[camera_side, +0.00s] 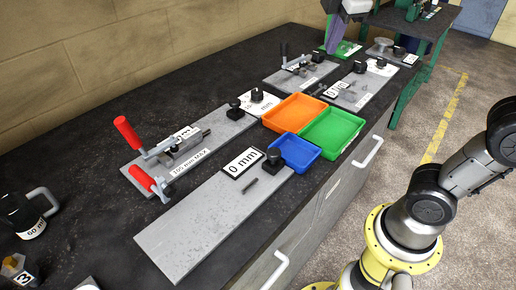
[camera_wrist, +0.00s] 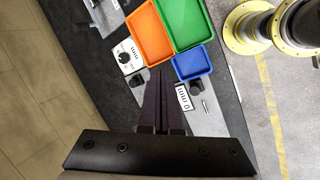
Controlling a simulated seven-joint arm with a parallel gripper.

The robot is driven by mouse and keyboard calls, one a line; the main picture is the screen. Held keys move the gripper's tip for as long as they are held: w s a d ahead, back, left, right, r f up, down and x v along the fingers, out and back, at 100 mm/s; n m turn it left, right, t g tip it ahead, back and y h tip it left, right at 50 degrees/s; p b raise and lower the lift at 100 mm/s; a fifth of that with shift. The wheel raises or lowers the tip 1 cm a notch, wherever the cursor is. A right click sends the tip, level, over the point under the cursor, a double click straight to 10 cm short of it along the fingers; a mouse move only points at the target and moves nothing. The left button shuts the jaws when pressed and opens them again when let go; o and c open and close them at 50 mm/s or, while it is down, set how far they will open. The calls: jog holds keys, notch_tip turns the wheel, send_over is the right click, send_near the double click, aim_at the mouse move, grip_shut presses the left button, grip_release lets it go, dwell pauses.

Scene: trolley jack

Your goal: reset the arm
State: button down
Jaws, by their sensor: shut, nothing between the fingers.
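My gripper (camera_side: 331,50) is at the top of the side view, pointing down, with dark purplish fingers above the far part of the bench, near a second green tray (camera_side: 348,48). In the wrist view, my gripper (camera_wrist: 158,72) has its two long dark fingers together, with nothing between them. The contact between fingertips and bench cannot be judged. My arm's yellow-ringed base stands on the floor to the right of the bench in the side view.
An orange tray (camera_side: 294,110), a green tray (camera_side: 331,131) and a blue tray (camera_side: 295,153) sit mid-bench. Metal plates with gauges and labels lie around them, one with a red-handled clamp (camera_side: 127,133).

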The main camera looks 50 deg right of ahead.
jog(key=s+a+f+m+t+y, duration=0.2)
jog(key=s+a+f+m+y, duration=0.1)
jog(key=s+f+m, duration=0.8)
jog(key=shift+s+a+f+y, duration=0.3)
jog(key=shift+a+f+y, duration=0.1)
jog(key=shift+a+f, duration=0.45)
jog(key=shift+d+f, duration=0.1)
